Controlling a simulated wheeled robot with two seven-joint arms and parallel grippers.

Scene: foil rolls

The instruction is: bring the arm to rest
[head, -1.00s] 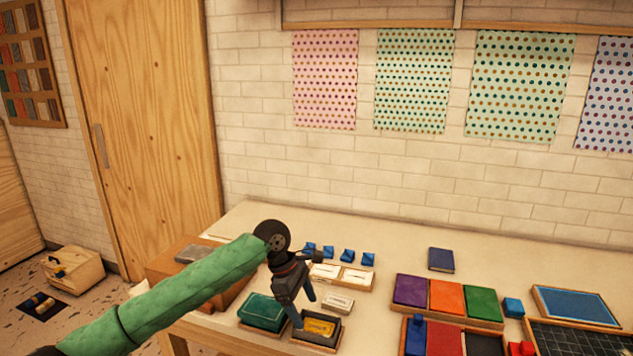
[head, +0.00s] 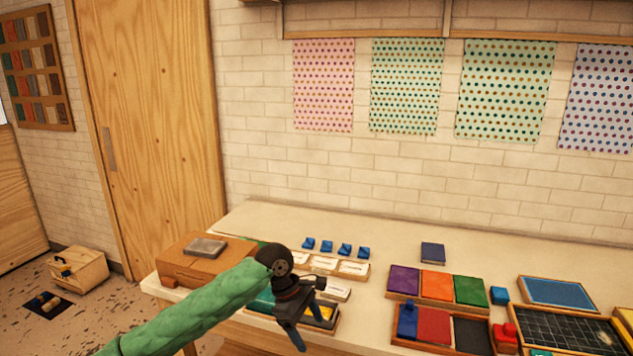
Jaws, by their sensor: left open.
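My left arm in its green sleeve comes in from the lower left. Its dark left gripper (head: 292,330) points down over the front edge of the table, with its jaws apart and nothing seen between them. It hangs in front of a tray with a yellow item (head: 323,314) and a teal item (head: 263,300), and hides parts of both. Small rolls (head: 42,301) lie on a dark mat on the floor at the far left. My right gripper is not in view.
The pale table (head: 480,240) holds a wooden box (head: 185,265), several blue stamps (head: 326,246), color pads (head: 437,285), a dark blue book (head: 433,252) and a blue pad (head: 557,292). A wooden case (head: 80,267) stands on the floor. The table's back strip is mostly clear.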

